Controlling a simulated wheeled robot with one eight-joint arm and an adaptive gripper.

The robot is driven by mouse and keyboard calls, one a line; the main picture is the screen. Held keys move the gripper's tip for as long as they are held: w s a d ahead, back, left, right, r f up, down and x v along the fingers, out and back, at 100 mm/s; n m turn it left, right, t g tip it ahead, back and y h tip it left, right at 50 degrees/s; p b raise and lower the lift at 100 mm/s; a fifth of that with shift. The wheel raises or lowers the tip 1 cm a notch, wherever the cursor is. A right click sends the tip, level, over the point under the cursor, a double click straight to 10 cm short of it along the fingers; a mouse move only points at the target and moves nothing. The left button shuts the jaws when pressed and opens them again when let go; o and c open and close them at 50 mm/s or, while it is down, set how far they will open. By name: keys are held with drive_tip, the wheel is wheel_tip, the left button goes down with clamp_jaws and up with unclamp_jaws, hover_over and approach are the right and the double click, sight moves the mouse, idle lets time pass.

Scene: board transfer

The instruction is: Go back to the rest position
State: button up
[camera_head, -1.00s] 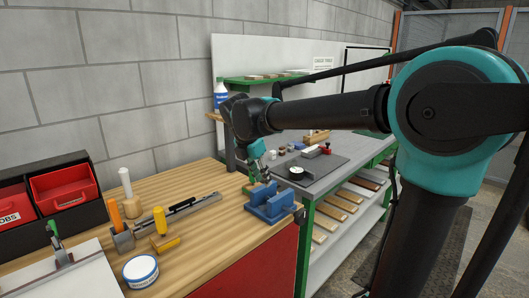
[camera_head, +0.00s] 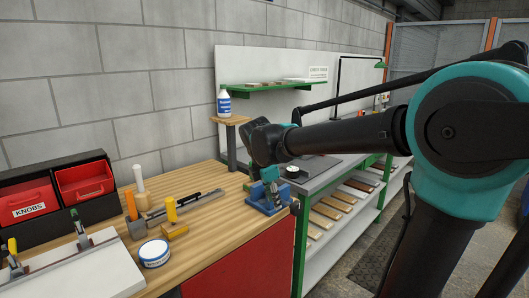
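My gripper (camera_head: 270,186) hangs from the end of my arm, pointing down over the blue vise-like block (camera_head: 262,206) at the right corner of the wooden bench. It is small here and its fingers overlap the block, so I cannot tell whether it touches the block, is open, or holds anything. My arm reaches across from the right side of the picture, above the grey work table.
The wooden bench (camera_head: 205,233) carries red bins (camera_head: 85,181), a white tub (camera_head: 155,253), orange- and yellow-handled tools and a clamp board (camera_head: 95,275). A white bottle (camera_head: 223,103) stands on a small raised stand. A green shelf (camera_head: 265,88) is on the back panel.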

drive_tip(key=s+d+f+m+y, duration=0.1)
drive_tip(key=s+d+f+m, duration=0.7)
drive_tip(key=m, duration=0.3)
drive_tip(key=s+d+f+m+t+y, duration=0.1)
drive_tip(key=s+d+f+m, duration=0.7)
drive_tip(key=f+m, duration=0.3)
drive_tip(key=shift+m, duration=0.5)
drive_tip(key=shift+r, duration=0.1)
drive_tip(key=shift+c, duration=0.2)
